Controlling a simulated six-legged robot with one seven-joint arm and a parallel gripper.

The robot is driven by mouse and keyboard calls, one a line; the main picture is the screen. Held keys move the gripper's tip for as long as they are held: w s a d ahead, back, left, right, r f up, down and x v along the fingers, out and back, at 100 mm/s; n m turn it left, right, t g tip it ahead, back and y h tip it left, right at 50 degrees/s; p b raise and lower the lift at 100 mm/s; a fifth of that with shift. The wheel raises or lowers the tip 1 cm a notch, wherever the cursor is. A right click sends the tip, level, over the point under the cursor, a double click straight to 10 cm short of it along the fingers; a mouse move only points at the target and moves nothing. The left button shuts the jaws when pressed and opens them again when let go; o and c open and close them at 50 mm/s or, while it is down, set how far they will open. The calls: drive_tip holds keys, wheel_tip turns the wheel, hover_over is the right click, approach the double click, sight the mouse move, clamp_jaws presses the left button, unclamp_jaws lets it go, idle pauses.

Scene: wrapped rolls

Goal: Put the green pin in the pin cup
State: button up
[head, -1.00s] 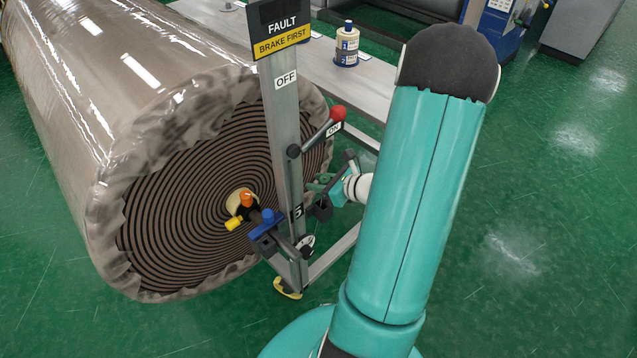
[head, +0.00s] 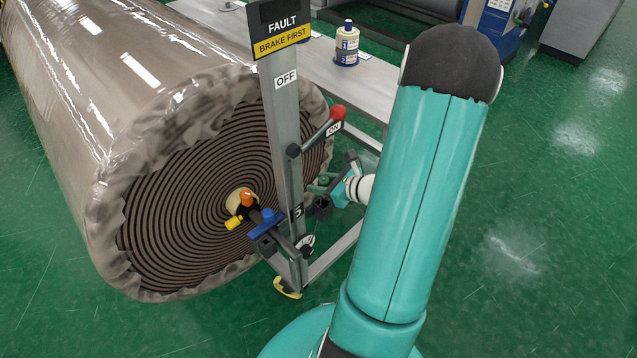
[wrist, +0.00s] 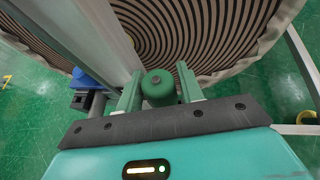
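The green pin (wrist: 158,88) shows its round head between the two fingers of my gripper (wrist: 160,91) in the wrist view. The fingers meet it on both sides, so my gripper looks shut on it. In the head view my gripper (head: 335,189) is just right of the grey post, partly hidden by my arm. The cup's inside and the pin's lower end are hidden, so I cannot tell whether the pin is in the cup.
The grey post (head: 284,150) carries a red-knobbed lever (head: 337,113) near the ON label, just above my gripper. A blue clamp (head: 265,226) and an orange knob (head: 247,199) sit at the core of the large wrapped roll (head: 165,130). Open green floor lies to the right.

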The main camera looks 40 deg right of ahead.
drive_tip(key=v, duration=1.1)
drive_tip(key=w+a+r+n+g+y, duration=0.2)
drive_tip(key=a+r+n+g, duration=0.2)
drive_tip(key=a+n, duration=0.5)
drive_tip(key=w+a+r+n+g+y, duration=0.25)
drive_tip(key=a+r+n, duration=0.25)
drive_tip(key=a+n, duration=0.4)
drive_tip(key=s+a+r+n+h, duration=0.5)
drive_tip(key=a+r+n+h, duration=0.2)
drive_tip(key=a+r+n, duration=0.4)
drive_tip(key=n, duration=0.4)
drive_tip(key=shift+a, duration=0.1)
